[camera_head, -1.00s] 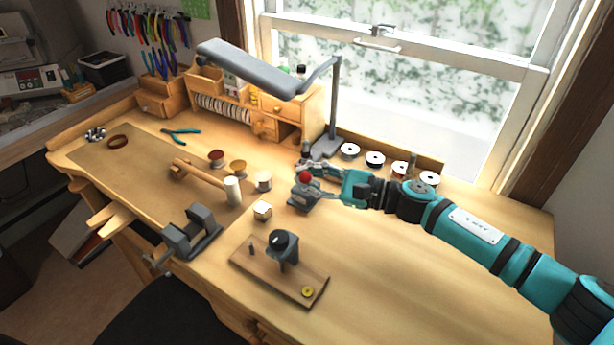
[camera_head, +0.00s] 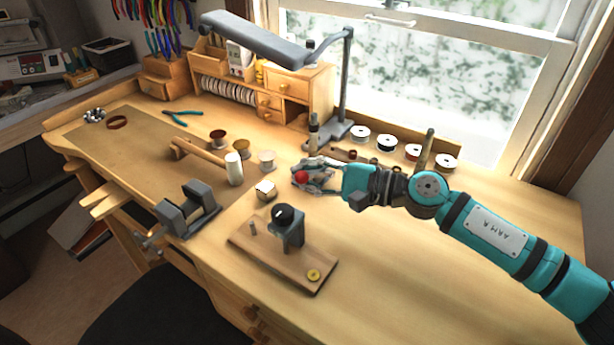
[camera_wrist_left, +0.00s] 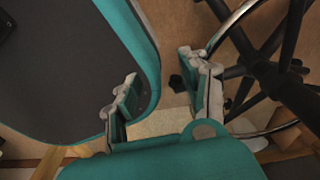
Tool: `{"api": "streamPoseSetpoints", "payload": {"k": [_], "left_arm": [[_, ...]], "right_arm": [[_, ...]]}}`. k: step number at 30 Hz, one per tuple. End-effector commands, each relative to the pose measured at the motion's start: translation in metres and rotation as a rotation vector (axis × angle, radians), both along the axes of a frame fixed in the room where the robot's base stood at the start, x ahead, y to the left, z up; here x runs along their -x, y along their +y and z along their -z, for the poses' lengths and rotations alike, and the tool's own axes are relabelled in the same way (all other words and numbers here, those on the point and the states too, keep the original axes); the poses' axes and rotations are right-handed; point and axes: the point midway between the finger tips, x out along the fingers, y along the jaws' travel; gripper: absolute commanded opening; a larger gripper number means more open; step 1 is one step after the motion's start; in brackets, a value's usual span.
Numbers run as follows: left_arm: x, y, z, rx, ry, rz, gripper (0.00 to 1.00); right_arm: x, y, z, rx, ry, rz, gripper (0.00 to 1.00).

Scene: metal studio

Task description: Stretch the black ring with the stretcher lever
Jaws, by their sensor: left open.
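My right gripper (camera_head: 303,176) is over the table, with its fingers around or beside a red ball (camera_head: 301,177). I cannot tell whether they grip it. The fingers hide most of what is under the ball. Nearer me, a grey stand (camera_head: 292,236) with a round black piece (camera_head: 284,213) on top stands upright on a wooden board (camera_head: 262,258). I cannot tell whether the black piece is the ring. The board also bears a short peg (camera_head: 254,228) and a yellow disc (camera_head: 314,275). My left gripper (camera_wrist_left: 163,72) is open and empty above the floor.
A small pale block (camera_head: 266,191) lies between the stand and the right gripper. A grey vise (camera_head: 188,212) is at the front edge. Spools (camera_head: 386,142) and a lamp post (camera_head: 345,90) stand behind. The table's front right is clear. Chair legs (camera_wrist_left: 270,75) show below.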

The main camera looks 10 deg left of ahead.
Motion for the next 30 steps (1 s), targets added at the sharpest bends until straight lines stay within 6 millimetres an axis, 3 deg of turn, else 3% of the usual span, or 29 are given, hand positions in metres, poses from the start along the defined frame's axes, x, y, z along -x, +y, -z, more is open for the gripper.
{"api": "streamPoseSetpoints", "payload": {"k": [1, 9, 27, 30], "left_arm": [[0.000, 0.000, 0.012, 0.000, 0.000, 0.000, 0.45], [0.000, 0.000, 0.030, 0.000, 0.000, 0.000, 0.45], [0.000, 0.000, 0.035, 0.000, 0.000, 0.000, 0.45], [0.000, 0.001, 0.035, -0.001, 0.000, 0.001, 0.45]], "right_arm": [[0.004, 0.000, 0.008, 0.014, -0.036, -0.008, 0.00], [0.011, 0.002, 0.020, 0.037, -0.084, -0.010, 0.00], [0.014, 0.004, 0.024, 0.037, -0.077, -0.011, 0.00], [0.014, 0.004, 0.024, 0.036, -0.077, -0.011, 0.11]]}}
